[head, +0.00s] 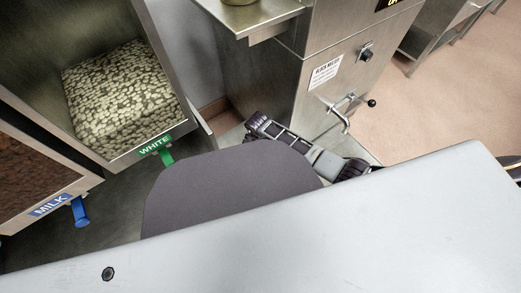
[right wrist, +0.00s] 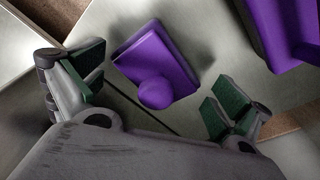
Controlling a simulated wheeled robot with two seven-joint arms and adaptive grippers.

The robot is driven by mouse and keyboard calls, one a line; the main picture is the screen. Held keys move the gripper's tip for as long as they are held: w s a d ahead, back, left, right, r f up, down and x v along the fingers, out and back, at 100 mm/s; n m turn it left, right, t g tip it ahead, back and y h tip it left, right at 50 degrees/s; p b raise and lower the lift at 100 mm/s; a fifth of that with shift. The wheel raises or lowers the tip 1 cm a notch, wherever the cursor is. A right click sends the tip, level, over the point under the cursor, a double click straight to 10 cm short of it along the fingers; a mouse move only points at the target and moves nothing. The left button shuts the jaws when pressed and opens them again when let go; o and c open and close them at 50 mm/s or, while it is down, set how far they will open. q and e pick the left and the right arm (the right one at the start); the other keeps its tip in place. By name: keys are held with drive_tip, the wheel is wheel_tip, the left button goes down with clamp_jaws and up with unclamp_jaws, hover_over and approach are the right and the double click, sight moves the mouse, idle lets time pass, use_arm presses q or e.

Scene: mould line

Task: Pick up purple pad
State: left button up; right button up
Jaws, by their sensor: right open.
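A purple pad (right wrist: 158,58), a flat block with a round knob on its near face, lies on a grey metal surface in the right wrist view. My right gripper (right wrist: 155,78) is open, with one green-lined finger left of the pad and the other to its lower right. Gaps show between the fingers and the pad, and nothing is held. In the head view the right gripper (head: 306,148) shows partly beside the metal machine, and no purple pad is visible there. My left gripper is not in view.
A second purple thing (right wrist: 284,30) is cut off at the upper right of the right wrist view. The steel machine (head: 335,60) with a lever (head: 347,108) stands beyond the right gripper. Bins of white pieces (head: 122,92) and brown pieces (head: 32,165) stand at left.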

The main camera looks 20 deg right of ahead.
idle(0.4)
drive_tip(key=c, duration=0.9)
drive_tip(key=shift+c, duration=0.2)
drive_tip(key=shift+s, duration=0.1)
drive_tip(key=shift+r, duration=0.15)
